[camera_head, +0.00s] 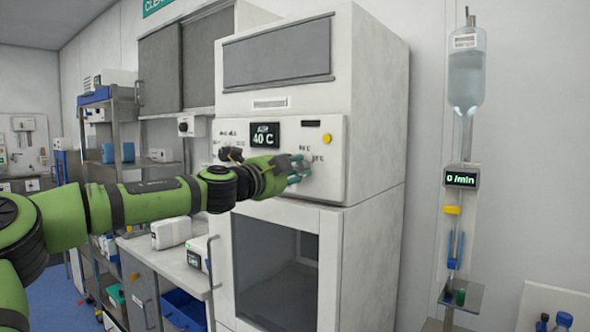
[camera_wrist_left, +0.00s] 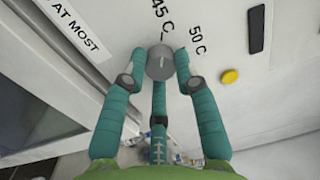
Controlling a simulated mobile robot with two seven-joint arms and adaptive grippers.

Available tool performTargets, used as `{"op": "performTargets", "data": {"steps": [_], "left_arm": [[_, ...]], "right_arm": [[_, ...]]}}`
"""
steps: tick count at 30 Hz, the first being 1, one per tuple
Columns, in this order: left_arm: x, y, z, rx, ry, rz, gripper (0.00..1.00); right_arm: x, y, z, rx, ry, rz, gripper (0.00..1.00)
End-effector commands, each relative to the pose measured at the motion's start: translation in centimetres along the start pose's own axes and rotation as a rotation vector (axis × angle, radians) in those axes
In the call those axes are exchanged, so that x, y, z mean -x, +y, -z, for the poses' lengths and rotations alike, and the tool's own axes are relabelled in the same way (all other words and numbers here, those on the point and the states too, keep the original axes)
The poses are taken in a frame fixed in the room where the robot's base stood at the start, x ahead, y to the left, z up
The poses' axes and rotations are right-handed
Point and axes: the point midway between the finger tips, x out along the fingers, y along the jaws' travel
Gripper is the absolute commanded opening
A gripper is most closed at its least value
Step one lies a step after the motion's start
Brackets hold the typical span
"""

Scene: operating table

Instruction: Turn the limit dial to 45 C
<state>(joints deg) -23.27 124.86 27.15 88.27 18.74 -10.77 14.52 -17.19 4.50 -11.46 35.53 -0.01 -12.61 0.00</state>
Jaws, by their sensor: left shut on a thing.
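The limit dial (camera_wrist_left: 160,62) is a small grey round knob on the white cabinet's front panel. A short pale mark on its face points roughly up toward the "45 C" label (camera_wrist_left: 163,9); the exact setting is hard to tell. The "50 C" label (camera_wrist_left: 197,40) is to the right. My left gripper (camera_wrist_left: 160,78) is shut on the dial, with its teal fingers around it. In the head view the left gripper (camera_head: 299,172) is at the panel's lower right and hides the dial. A black display (camera_head: 265,135) above it reads "40 C". My right gripper is not in view.
A yellow button (camera_wrist_left: 230,77) and a dark slot (camera_wrist_left: 257,30) are on the panel near the dial. Below is the cabinet's glass door (camera_head: 275,272). A drip stand with a fluid bag (camera_head: 466,75) is to the right. A shelf rack (camera_head: 110,130) stands at the left.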

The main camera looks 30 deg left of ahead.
Motion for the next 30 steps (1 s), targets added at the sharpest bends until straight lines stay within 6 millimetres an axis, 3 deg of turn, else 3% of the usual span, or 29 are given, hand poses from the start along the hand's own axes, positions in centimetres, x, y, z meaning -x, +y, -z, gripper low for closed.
{"op": "performTargets", "data": {"steps": [1, 19, 20, 21, 30], "left_arm": [[0.08, -0.86, -0.34, 0.015, -0.012, 0.016, 0.00], [0.07, -0.78, -0.39, 0.051, -0.015, 0.014, 0.00], [0.07, -0.78, -0.39, 0.051, -0.015, 0.014, 0.38], [0.08, -0.76, -0.37, 0.051, -0.014, 0.014, 0.53], [0.03, -0.29, -0.23, 0.050, -0.009, 0.005, 0.53]], "right_arm": [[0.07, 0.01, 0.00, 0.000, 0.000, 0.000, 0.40], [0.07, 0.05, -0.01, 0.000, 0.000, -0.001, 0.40], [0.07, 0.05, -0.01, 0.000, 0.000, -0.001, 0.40], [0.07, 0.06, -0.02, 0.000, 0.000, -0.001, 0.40], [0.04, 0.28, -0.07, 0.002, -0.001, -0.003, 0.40]]}}
